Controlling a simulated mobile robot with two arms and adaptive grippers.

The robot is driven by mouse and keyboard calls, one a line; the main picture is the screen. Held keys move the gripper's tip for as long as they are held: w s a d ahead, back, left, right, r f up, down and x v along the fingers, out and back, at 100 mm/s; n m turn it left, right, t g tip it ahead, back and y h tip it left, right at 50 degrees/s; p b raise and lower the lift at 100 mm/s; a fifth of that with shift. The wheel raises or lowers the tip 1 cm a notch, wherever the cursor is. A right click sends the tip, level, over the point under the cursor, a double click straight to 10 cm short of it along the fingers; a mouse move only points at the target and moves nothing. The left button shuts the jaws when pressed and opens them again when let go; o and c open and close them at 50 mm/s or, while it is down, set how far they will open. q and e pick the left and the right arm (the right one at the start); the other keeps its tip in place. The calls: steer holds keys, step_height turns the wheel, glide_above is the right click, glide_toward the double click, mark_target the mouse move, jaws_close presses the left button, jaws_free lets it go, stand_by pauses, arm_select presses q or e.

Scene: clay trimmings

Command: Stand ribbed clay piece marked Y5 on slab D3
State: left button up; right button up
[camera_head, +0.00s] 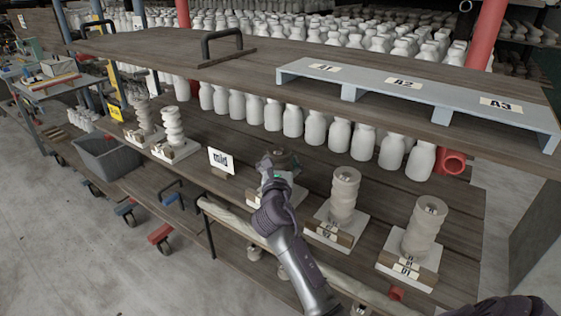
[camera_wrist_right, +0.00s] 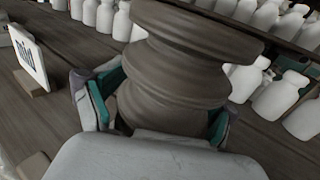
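A dark ribbed clay piece (camera_head: 286,158) is at my right gripper (camera_head: 278,163), right of the "mid" card, mostly hidden by the arm. In the right wrist view the ribbed piece (camera_wrist_right: 185,60) fills the middle, with the green-padded fingers of the right gripper (camera_wrist_right: 165,112) against both sides of its lower waist. I cannot read a Y5 mark. A pale slab (camera_head: 290,192) shows partly beneath the hand; its label is hidden, but it stands in line after slabs D2 and D1. Whether the piece's base touches it is hidden. My left gripper is not in view.
Ribbed pieces stand on slab D2 (camera_head: 320,240) and slab D1 (camera_head: 392,271) to the right, and two more stand at left. The "mid" card (camera_head: 221,160) is close to the hand. The upper shelf (camera_head: 160,47) with a grey rack (camera_head: 370,84) overhangs behind.

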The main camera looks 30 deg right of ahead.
steer(key=shift+r, duration=0.15)
steer(key=v, duration=1.2)
stand_by(0.4)
